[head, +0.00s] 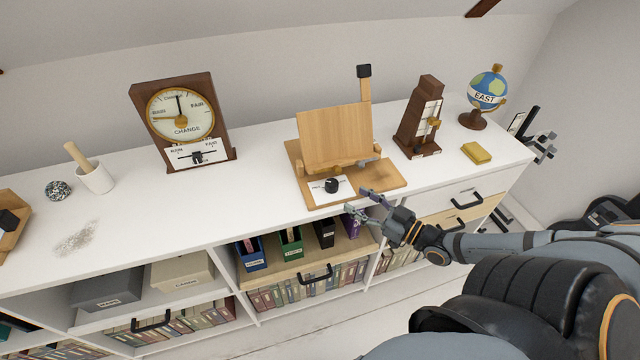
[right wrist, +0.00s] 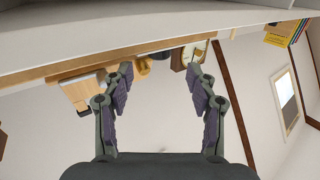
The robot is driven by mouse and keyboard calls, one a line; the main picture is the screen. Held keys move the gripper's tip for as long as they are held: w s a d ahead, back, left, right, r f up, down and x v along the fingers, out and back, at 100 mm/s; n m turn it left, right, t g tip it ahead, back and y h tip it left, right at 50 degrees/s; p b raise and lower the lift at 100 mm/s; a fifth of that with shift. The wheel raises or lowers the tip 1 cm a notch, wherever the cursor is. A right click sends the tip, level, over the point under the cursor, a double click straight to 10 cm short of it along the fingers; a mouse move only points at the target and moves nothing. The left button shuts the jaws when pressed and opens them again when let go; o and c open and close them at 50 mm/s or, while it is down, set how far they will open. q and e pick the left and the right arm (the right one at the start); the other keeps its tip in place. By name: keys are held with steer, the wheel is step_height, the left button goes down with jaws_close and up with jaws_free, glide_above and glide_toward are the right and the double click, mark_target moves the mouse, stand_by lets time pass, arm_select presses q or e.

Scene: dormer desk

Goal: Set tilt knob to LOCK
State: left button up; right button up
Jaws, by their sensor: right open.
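The tilt knob (head: 332,185) is a small black knob on a white label plate (head: 345,191) at the front of the wooden tabletop easel (head: 336,135). The lettering around it is too small to read, so I cannot tell its setting. My right gripper (head: 361,202) is open and empty, just right of and in front of the knob, near the desk's front edge and apart from the knob. In the right wrist view its two fingers (right wrist: 160,82) are spread with nothing between them; pale wood (right wrist: 85,90) shows beyond the left finger. My left gripper is not in view.
On the white desk (head: 255,190) stand a dial clock (head: 181,112), a wooden metronome-like box (head: 420,118), a globe (head: 487,90) and a yellow block (head: 476,153). A mortar (head: 96,180) is at left. Shelves with binders lie below.

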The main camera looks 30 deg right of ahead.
mark_target(337, 190)
steer(key=b+x, duration=0.2)
steer(key=b, duration=0.1)
steer(key=b+x, duration=0.1)
steer(key=x, duration=0.1)
steer(key=shift+w+f, duration=0.1)
steer(key=shift+f, duration=0.2)
steer(key=b+x, duration=0.3)
steer(key=shift+w+a, duration=0.1)
steer(key=shift+w, duration=0.15)
steer(key=shift+w+a+b, duration=0.1)
steer(key=shift+w+b, duration=0.35)
steer(key=shift+w+a+r+b, duration=0.25)
steer(key=shift+w+r+b, duration=0.05)
steer(key=shift+w, duration=0.2)
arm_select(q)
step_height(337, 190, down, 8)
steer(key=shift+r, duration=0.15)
arm_select(e)
steer(key=c, duration=1.2)
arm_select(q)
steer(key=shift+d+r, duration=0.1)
